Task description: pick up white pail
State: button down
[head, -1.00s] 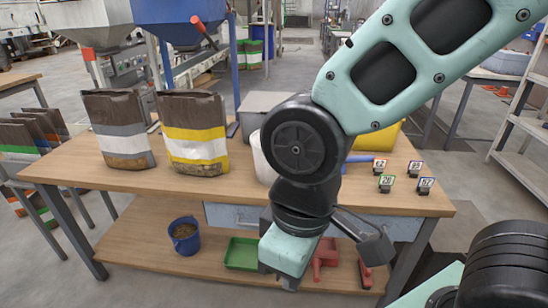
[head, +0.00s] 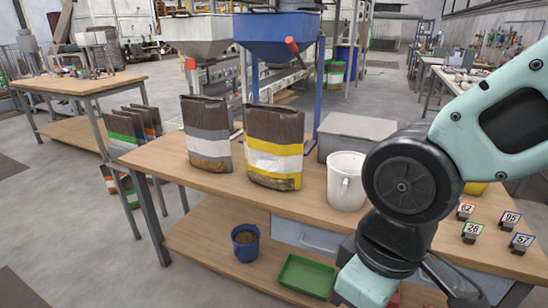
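The white pail (head: 345,183) stands upright on the wooden workbench, right of the yellow-striped bag. Its handle side faces me, and my arm's round black joint is close to its right edge in the picture. The end of my arm (head: 366,284) hangs low at the bottom of the head view, in front of the bench. My gripper's fingers cannot be made out there, and nothing is seen held.
The workbench (head: 223,183) carries a grey-striped bag (head: 207,135), a yellow-striped bag (head: 273,147), a grey box (head: 352,132) and several numbered tags (head: 472,232). A blue bucket (head: 245,243) and a green tray (head: 306,276) are on the lower shelf.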

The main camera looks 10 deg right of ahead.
aim_at(346, 193)
jog(key=i+j+z, duration=0.1)
jog(key=i+z, duration=0.25)
jog(key=i+j+z, duration=0.2)
jog(key=i+z, duration=0.15)
jog(key=i+j+z, duration=0.35)
jog(key=i, duration=0.15)
